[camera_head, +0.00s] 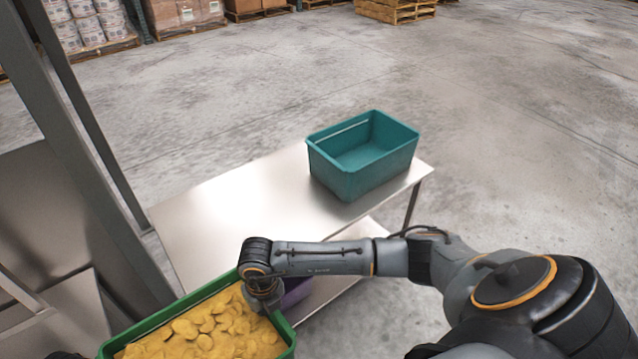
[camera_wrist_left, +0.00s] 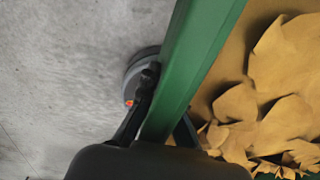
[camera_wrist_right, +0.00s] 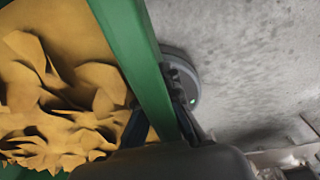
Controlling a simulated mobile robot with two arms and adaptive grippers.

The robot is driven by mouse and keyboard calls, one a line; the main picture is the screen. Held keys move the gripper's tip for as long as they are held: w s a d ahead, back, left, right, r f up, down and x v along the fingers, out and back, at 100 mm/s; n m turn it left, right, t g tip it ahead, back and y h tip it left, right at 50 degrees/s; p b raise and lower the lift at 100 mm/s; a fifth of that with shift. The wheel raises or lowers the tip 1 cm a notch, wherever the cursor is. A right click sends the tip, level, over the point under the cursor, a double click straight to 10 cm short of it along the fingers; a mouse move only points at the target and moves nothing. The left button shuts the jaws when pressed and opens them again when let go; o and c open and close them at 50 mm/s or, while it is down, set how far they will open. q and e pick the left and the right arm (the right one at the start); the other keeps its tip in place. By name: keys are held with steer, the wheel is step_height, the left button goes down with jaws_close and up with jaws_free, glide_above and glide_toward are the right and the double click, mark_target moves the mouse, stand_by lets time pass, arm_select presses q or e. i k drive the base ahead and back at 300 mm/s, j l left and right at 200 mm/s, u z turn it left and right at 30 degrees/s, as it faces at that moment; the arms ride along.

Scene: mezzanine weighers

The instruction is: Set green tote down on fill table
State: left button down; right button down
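The green tote (camera_head: 176,309) is full of yellow chip-like pieces (camera_head: 212,332) and sits at the bottom left of the head view, cut off by the frame edge. My right gripper (camera_head: 266,298) is shut on its right rim; the right wrist view shows the fingers (camera_wrist_right: 163,118) on either side of the green wall (camera_wrist_right: 137,60). My left gripper (camera_wrist_left: 158,125) is shut on the opposite rim (camera_wrist_left: 200,60); the head view barely shows it. Bare floor shows beyond both rims. The metal table (camera_head: 215,215) lies beyond the tote; its near edge is partly hidden.
A teal empty tote (camera_head: 362,160) stands on the table's right end. A purple container (camera_head: 297,290) sits on the lower shelf, partly hidden. Grey metal posts (camera_head: 75,110) and panels stand at left. The table's left and middle top is clear. Loaded pallets line the back.

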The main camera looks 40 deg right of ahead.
mark_target(249, 229)
steer(key=l, duration=1.25)
